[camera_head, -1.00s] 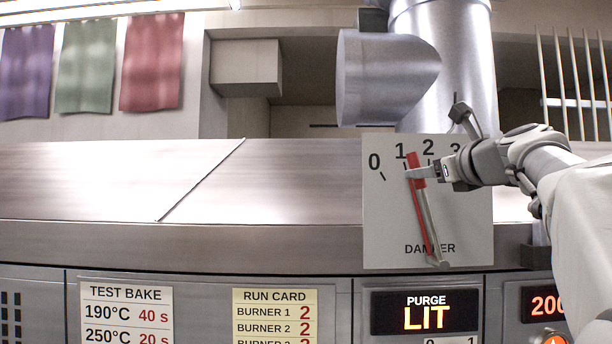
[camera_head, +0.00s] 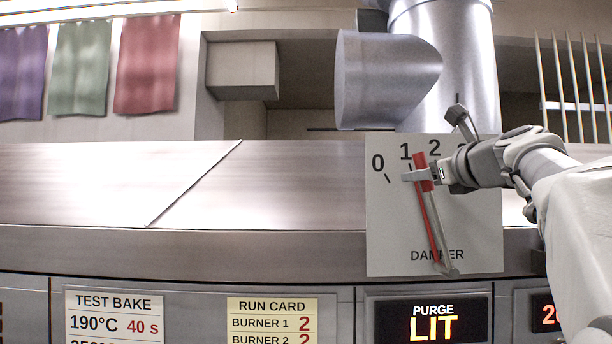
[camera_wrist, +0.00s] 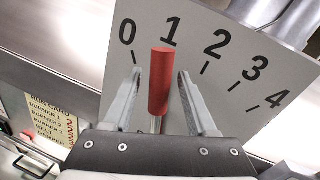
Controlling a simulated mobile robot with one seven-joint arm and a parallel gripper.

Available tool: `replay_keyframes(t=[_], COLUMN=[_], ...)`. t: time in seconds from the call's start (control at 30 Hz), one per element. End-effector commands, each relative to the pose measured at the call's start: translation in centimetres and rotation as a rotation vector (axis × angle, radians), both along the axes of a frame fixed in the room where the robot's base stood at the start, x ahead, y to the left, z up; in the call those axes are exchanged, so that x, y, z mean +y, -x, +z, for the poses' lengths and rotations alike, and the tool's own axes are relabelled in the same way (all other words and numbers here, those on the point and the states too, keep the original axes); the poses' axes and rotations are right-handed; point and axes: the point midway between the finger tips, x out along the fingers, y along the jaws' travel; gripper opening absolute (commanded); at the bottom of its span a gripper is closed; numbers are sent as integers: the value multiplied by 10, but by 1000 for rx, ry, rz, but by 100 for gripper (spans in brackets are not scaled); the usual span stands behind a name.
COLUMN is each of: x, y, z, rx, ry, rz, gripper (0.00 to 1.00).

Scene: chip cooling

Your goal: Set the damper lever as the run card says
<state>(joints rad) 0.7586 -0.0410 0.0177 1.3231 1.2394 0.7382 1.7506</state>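The damper lever has a red handle (camera_head: 424,172), which stands upright with a slight left lean near the 1 and left of the 2 on the white damper panel (camera_head: 385,235). In the wrist view the handle (camera_wrist: 160,80) points just under the 1. My gripper (camera_head: 418,175) is at the handle's upper part. In the wrist view its two fingers (camera_wrist: 162,100) stand on either side of the handle with a gap at each side. The run card (camera_head: 272,318) shows 2 for burners 1 and 2; its lower lines are cut off. In the wrist view the card is too small to read its damper value.
A purge display (camera_head: 432,324) reads LIT below the panel. A test bake card (camera_head: 115,315) is at lower left. A steel duct (camera_head: 440,80) rises behind the panel. The steel hood top (camera_head: 300,185) left of the panel is clear.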

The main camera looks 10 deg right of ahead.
Motion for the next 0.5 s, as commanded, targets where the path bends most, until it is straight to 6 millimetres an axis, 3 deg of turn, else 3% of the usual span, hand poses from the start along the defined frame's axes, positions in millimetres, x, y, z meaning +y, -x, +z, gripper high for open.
replay_keyframes(t=[0.03,0.3,0.5], x=[0,0,0], y=[0,0,0], z=[0,0,0], rx=[0,0,0], ry=[0,0,0], rz=[0,0,0], gripper=[47,0,0])
